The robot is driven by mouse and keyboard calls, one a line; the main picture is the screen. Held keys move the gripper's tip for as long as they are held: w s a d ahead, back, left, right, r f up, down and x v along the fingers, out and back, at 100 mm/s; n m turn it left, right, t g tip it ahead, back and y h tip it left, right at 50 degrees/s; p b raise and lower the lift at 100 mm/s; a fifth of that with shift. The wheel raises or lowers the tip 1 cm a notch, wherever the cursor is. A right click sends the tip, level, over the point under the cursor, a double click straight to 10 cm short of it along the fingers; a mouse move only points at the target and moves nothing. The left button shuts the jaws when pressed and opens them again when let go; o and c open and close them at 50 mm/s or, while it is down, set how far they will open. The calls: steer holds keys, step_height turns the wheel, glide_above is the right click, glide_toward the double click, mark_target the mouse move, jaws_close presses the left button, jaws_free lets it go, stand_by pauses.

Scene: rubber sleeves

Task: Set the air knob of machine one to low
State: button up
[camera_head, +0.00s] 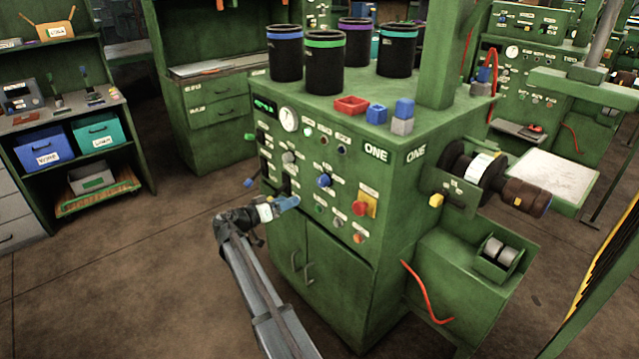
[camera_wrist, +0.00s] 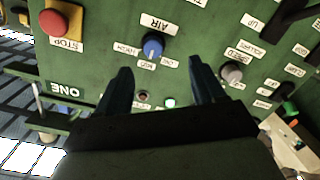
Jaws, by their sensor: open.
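The blue air knob (camera_head: 323,181) is on the front panel of the green machine one (camera_head: 375,152), right of my gripper (camera_head: 284,205). In the wrist view, which is upside down, the air knob (camera_wrist: 153,45) has the AIR label above it in the picture and small position labels on its other sides. A pale mark shows on the knob, but I cannot tell which label it points to. My gripper (camera_wrist: 159,66) is open and empty. Its two dark fingers show on either side of the knob's line, with the knob beyond the tips and apart from them.
The red stop button (camera_head: 360,208) on its yellow plate is right of the knob. In the wrist view, a grey speed knob (camera_wrist: 231,72) is beside the right finger. Black canisters (camera_head: 323,62) and a red tray (camera_head: 351,105) stand on top of the machine. Floor is free at left.

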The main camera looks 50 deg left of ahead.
mark_target(320, 182)
steer(key=w+m, duration=0.2)
steer(key=w, duration=0.2)
steer(key=w+r+m, duration=0.1)
steer(key=w+m, duration=0.1)
steer(key=w, duration=0.3)
steer(key=w+m+t, duration=0.1)
steer(key=w+m, duration=0.1)
steer(key=w, duration=0.3)
steer(key=shift+d+r, duration=0.2)
steer(key=shift+r, duration=0.15)
steer(key=c, duration=1)
